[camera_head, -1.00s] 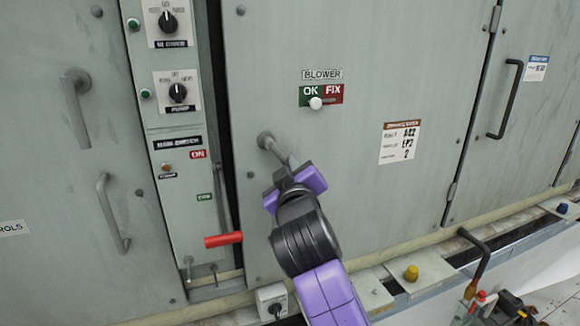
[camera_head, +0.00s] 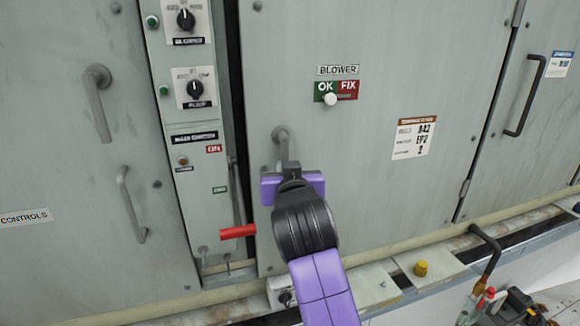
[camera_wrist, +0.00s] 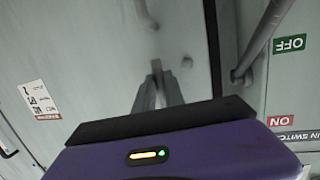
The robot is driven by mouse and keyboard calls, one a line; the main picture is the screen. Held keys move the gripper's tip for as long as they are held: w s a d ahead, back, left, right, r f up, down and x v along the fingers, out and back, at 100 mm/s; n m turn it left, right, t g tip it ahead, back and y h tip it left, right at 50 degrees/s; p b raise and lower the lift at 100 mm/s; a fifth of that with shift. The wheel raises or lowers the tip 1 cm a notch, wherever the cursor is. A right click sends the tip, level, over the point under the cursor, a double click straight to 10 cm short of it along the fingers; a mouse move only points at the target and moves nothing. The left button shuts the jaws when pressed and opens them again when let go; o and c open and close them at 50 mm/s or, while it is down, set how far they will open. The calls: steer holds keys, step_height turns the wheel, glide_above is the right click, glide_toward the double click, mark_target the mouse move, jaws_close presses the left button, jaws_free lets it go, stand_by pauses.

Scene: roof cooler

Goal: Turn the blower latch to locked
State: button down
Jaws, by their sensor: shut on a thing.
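The blower latch (camera_head: 283,143) is a grey lever handle on the middle door, below the BLOWER label. Its pivot is at the top, and its arm hangs almost straight down. My gripper (camera_head: 289,174) is shut on the lower part of the latch, and my purple and black wrist hides the lever's end. In the wrist view, my two narrow fingers (camera_wrist: 158,72) come together at the latch, whose details are dim there. The green OK and red FIX plate (camera_head: 346,88) sits above the latch, with a white knob (camera_head: 330,99) at its lower edge.
A red-handled main switch lever (camera_head: 238,231) sticks out just left of my gripper. The switch column (camera_head: 188,150) carries dark knobs. Other door handles (camera_head: 98,103) are further left and right. A ledge with a yellow cap (camera_head: 421,268) and a pipe (camera_head: 488,255) lies below right.

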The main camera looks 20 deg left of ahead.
steer(key=shift+s+a, duration=0.1)
stand_by(0.4)
steer(key=c, duration=1.4)
jaws_free()
steer(key=b+v, duration=0.1)
steer(key=v, duration=0.7)
